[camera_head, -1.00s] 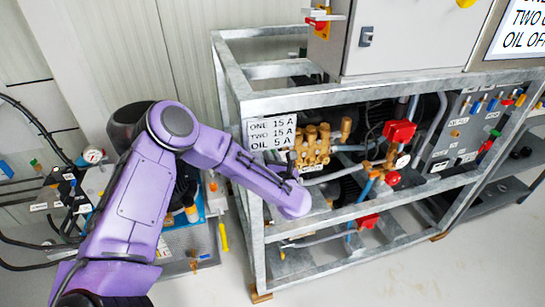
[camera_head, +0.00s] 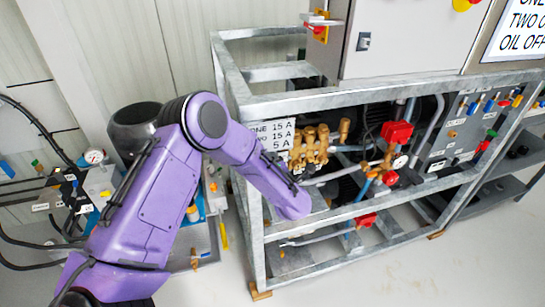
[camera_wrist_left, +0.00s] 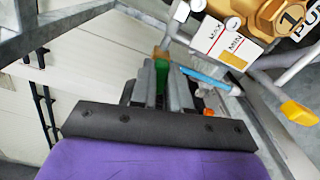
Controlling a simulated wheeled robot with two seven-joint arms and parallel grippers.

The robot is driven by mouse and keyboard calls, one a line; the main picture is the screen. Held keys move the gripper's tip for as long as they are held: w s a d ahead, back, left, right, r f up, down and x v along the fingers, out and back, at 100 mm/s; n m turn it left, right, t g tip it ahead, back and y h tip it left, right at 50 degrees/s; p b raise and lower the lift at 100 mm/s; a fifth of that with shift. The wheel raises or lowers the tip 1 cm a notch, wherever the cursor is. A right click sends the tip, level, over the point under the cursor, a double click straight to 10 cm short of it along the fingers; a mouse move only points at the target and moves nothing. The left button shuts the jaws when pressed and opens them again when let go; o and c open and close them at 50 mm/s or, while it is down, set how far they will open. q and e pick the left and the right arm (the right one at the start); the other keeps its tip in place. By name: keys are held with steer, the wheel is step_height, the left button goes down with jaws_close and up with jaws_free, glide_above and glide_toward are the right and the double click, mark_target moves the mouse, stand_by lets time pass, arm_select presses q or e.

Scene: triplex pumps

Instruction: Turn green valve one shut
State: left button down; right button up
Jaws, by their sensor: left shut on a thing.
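In the left wrist view my left gripper (camera_wrist_left: 161,92) is shut on a green valve handle (camera_wrist_left: 161,73). Only part of the green handle shows between the fingers. Brass fitting shows just beyond it. In the head view my purple left arm reaches into the lower part of the metal pump frame, and its own wrist end hides the gripper and the green valve. My right gripper is in neither view.
The galvanized frame (camera_head: 350,217) surrounds the arm's end closely. A brass pump head (camera_head: 310,148) and red valves (camera_head: 397,133) sit inside it.

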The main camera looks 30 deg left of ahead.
arm_select(q)
steer(key=shift+m, duration=1.2)
steer(key=shift+p, duration=0.3)
steer(key=c, duration=1.1)
jaws_free()
steer(key=shift+a, duration=0.1)
steer(key=b+v, duration=0.1)
steer(key=v, duration=0.9)
steer(key=shift+s+d, duration=0.2)
steer(key=shift+m, duration=0.3)
